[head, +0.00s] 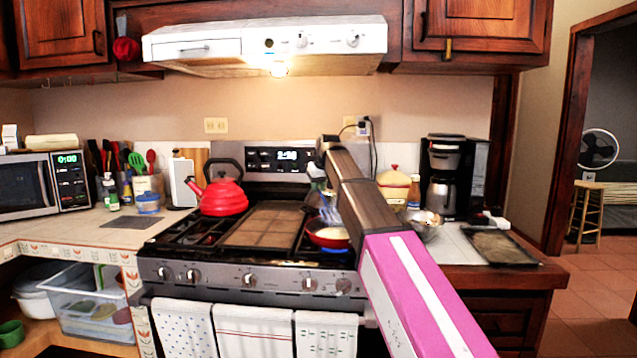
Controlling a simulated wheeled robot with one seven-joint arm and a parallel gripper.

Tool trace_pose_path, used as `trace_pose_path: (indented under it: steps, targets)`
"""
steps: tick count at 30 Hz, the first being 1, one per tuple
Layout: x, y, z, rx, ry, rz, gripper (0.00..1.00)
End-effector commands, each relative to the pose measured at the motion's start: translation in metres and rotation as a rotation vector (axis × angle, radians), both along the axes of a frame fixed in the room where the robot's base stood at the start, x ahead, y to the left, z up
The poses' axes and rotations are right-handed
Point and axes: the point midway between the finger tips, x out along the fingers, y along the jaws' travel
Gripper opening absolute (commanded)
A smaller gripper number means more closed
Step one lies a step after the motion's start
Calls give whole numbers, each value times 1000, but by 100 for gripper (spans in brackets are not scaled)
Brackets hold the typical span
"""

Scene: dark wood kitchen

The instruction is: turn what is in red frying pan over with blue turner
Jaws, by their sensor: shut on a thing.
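The red frying pan (314,238) sits on the right front part of the stove, partly hidden behind my arm. Something pale yellow (331,233) lies flat in it; its exact shape is too small to tell. The blue turner (329,212) reaches down toward the pan, its lower end at or just above the pan; I cannot tell if it touches the food. My gripper (316,172) is above and behind the pan, shut on the turner, with its fingers small and partly hidden by my arm.
A red kettle (222,198) stands on the back left of the stove. A flat griddle (262,228) covers the stove's middle. To the right are a yellow lidded pot (393,184), a metal bowl (424,228) and a coffee maker (445,180). The range hood (265,45) hangs above.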

Motion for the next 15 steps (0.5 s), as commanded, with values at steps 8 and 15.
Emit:
trace_pose_path:
  steps: [8,15]
  targets:
    - [-2,-1,-20,0,1,0,0]
    - [-3,-1,-36,0,1,0,0]
